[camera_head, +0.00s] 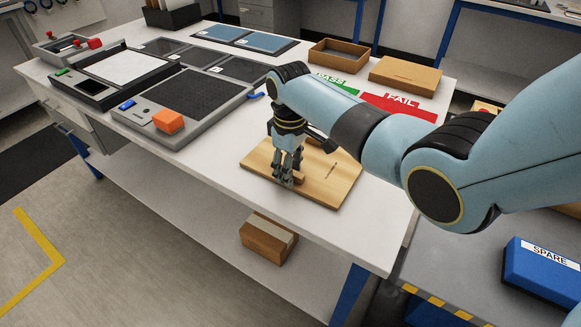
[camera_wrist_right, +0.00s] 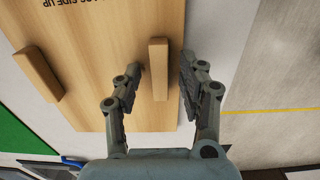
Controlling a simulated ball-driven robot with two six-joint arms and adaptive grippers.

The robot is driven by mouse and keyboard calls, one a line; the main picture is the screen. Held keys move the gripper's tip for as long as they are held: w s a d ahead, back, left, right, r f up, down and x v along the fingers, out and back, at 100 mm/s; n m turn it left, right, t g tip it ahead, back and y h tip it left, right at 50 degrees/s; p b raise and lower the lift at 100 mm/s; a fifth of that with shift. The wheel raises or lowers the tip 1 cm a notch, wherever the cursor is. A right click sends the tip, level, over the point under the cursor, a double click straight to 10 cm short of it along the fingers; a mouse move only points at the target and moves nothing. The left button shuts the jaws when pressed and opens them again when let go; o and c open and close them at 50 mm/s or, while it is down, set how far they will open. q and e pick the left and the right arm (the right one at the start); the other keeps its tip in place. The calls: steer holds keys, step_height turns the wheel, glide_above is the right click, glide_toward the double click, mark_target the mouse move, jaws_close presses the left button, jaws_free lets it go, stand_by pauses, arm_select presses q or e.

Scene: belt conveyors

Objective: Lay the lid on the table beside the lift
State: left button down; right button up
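The lid looks like a flat light wooden board (camera_head: 338,186) with dark lettering and two raised wooden bars; it lies flat on the white table (camera_head: 220,165), near its front edge. In the right wrist view the near bar (camera_wrist_right: 158,68) stands between the fingers of my right gripper (camera_wrist_right: 160,80), with a gap showing on each side. The right gripper (camera_head: 287,168) is open over the board, pointing down. The other bar (camera_wrist_right: 36,73) is to the left in the wrist view. I cannot tell for certain which thing is the lift. My left gripper is not in view.
A grey device with an orange block (camera_head: 168,121) stands left of the board. Green PASS (camera_head: 338,84) and red FAIL (camera_head: 399,105) mats, an open wooden tray (camera_head: 339,55) and a closed wooden box (camera_head: 405,75) lie behind. Bare table shows between device and board.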

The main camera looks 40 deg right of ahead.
steer(key=shift+r, duration=0.15)
step_height(320, 180, up, 12)
steer(key=p, duration=0.1)
stand_by(0.4)
stand_by(0.4)
